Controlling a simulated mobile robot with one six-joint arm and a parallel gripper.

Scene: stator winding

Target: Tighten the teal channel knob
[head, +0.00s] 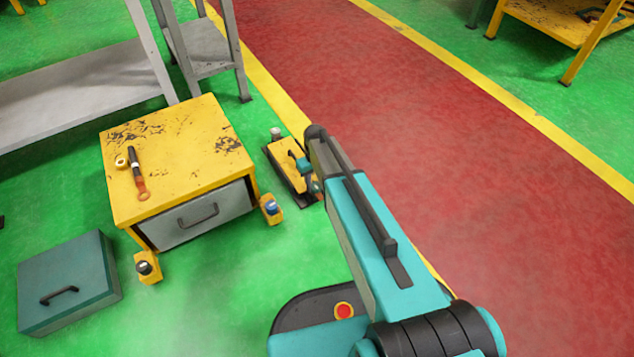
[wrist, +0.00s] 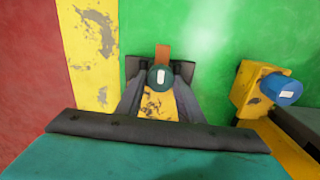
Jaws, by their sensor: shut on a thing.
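The teal channel knob (wrist: 160,77) is round and dark teal with a white mark on its face. In the wrist view it sits between the two dark fingers of my gripper (wrist: 162,73), which are shut on it. Yellow, worn metal shows just below the knob between the fingers. In the head view my arm reaches to a low yellow unit on a dark base (head: 284,152), on the floor right of the yellow cabinet. My arm hides much of the fingers and the knob there.
A blue knob on a yellow block (head: 271,208) stands close by; it also shows in the wrist view (wrist: 278,89). A yellow cabinet (head: 190,170) carries a tape roll and a tool. A black-knobbed block (head: 147,267) and a teal case (head: 66,280) stand left. The red aisle (head: 420,110) is clear.

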